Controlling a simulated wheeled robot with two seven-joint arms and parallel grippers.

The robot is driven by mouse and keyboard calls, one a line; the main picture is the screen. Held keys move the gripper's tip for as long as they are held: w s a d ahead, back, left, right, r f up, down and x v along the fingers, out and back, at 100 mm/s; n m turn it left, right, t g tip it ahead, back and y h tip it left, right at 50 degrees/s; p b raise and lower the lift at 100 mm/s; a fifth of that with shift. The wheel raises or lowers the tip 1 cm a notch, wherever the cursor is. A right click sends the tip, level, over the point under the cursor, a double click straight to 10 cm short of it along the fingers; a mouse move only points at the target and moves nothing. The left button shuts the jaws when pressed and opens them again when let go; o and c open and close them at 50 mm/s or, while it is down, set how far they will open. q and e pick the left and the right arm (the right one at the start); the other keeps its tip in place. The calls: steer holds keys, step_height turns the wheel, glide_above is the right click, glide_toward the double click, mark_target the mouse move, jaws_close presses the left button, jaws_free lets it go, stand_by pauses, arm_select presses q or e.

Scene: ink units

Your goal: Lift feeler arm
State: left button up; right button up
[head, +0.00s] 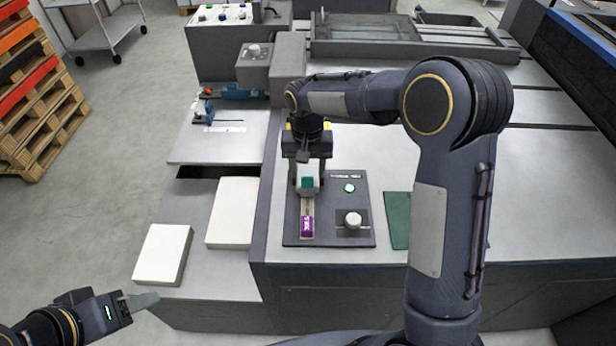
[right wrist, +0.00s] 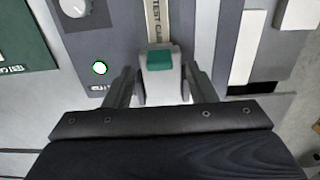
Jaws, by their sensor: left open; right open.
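The feeler arm, a pale grey piece with a green pad (head: 307,183), is on the dark panel (head: 360,184) on the machine's top. In the right wrist view the feeler arm (right wrist: 161,68) appears between my fingers, over a strip lettered "TEST CA…". My right gripper (right wrist: 160,84) is open, with a finger on either side of the feeler arm and gaps between; contact cannot be seen. In the head view my right gripper (head: 306,168) hides the arm's rear part. A purple-labelled card (head: 307,226) lies in front of it. My left gripper (head: 138,300) is open and empty at lower left.
The panel also has a grey knob (head: 352,220) and a lit green button (head: 349,188). A green sheet (head: 399,220) lies to its right. Two white stacks (head: 162,254) (head: 232,212) stand on the lower shelf at left. Pallets (head: 36,95) stand far left.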

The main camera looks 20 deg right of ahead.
mark_target(308, 178)
steer(key=shift+f, duration=1.95)
jaws_close()
